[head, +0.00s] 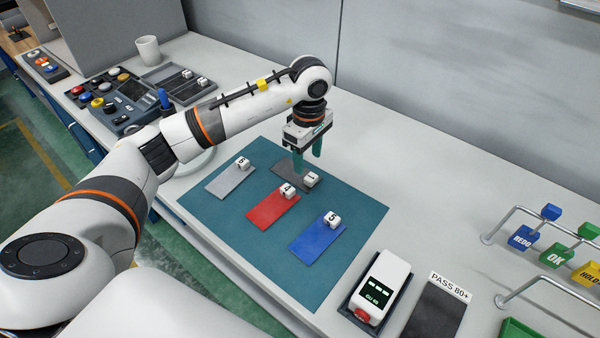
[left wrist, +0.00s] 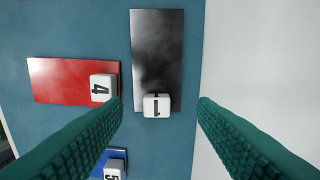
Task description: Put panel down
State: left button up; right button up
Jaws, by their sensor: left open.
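Several flat panels with numbered white cubes lie on a teal mat (head: 215,212): a light grey panel (head: 228,182) with cube 6, a red panel (head: 270,211) with cube 4, a blue panel (head: 314,244) with cube 5, and a dark grey panel (head: 287,171) with cube 1 (head: 311,179). My left gripper (head: 309,160) is open above the dark panel. In the left wrist view its green fingers stand either side of cube 1 (left wrist: 156,106), with nothing between them touching. The dark panel (left wrist: 158,50) lies flat on the mat. My right gripper is not in view.
A handheld meter (head: 378,288) sits in a dark cradle in front right, beside a dark "PASS 80+" plate (head: 437,312). Labelled blue, green and yellow blocks stand by metal rails at right. A button console (head: 118,98) and white mug (head: 148,49) are at back left.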

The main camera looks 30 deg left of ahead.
aim_at(308, 174)
pick_arm(q)
jog(key=f, duration=0.2)
jog(key=f+p, duration=0.1)
jog(key=shift+s+d+f+p, duration=0.2)
jog(key=shift+f+p, duration=0.1)
jog(key=shift+f, duration=0.7)
jog(key=c, duration=1.1)
grip_shut()
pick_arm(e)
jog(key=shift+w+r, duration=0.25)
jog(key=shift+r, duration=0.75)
pick_arm(q)
jog(key=shift+r, duration=0.1)
